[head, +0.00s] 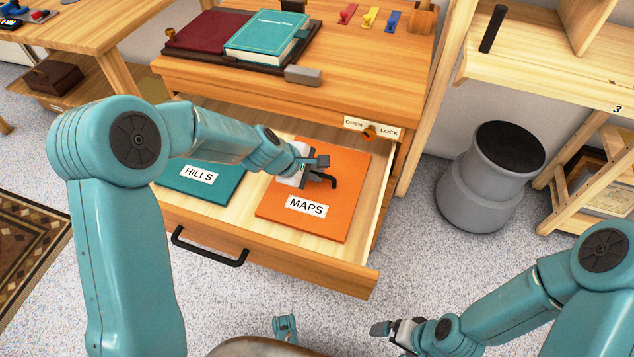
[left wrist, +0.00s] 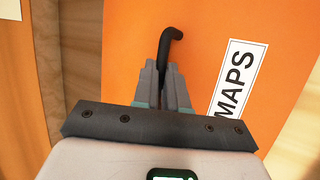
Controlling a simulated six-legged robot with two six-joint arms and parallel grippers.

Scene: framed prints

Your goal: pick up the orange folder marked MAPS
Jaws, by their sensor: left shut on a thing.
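The orange folder (head: 335,222) marked MAPS lies in the right part of an open wooden drawer (head: 325,276). A black hooked handle stands up from the folder. My left gripper (head: 322,175) is over the folder's upper left part, shut on that black handle. The left wrist view shows the two fingers (left wrist: 168,88) closed around the handle's lower part, with the orange folder (left wrist: 205,40) behind and the MAPS label to the right. The folder appears to lie flat in the drawer. My right gripper (head: 392,330) is low at the right, away from the drawer; its fingers are too small to read.
A teal folder (head: 215,192) marked HILLS lies to the left in the same drawer. The drawer has a black front handle (head: 208,247). Above are a desk top with books (head: 266,37) and an OPEN/LOCK plate (head: 372,128). A grey bin (head: 490,178) stands to the right.

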